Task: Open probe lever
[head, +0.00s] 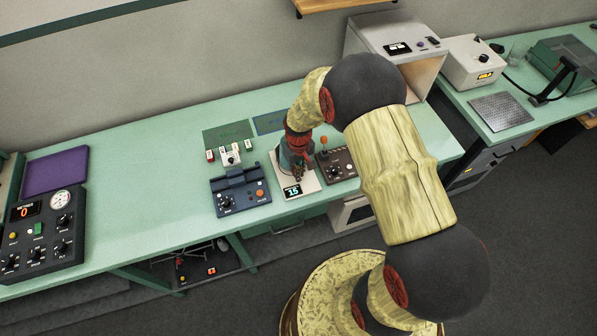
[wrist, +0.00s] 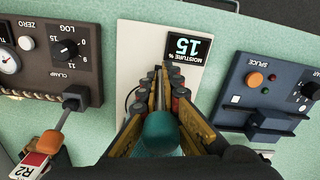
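The moisture meter is a white plate (head: 308,184) on the green bench, and its lit display reads 15. It also fills the middle of the wrist view (wrist: 140,50), display (wrist: 188,47) at the top. A teal rounded post (wrist: 160,132) stands at the meter, partly in front of my gripper's fingers. My gripper (wrist: 163,84) points down over the plate, its fingertips close together. In the head view my gripper (head: 298,168) is low beside the teal post. The probe lever cannot be made out clearly; the fingers and post hide that spot, and any grip on it is unclear.
A brown clamp box (wrist: 58,50) with an orange-knobbed lever (wrist: 50,142) stands close on one side. A dark blue splice box (wrist: 270,90) is close on the other. A grey hooded unit (head: 400,45) stands behind right. The bench's left middle is clear.

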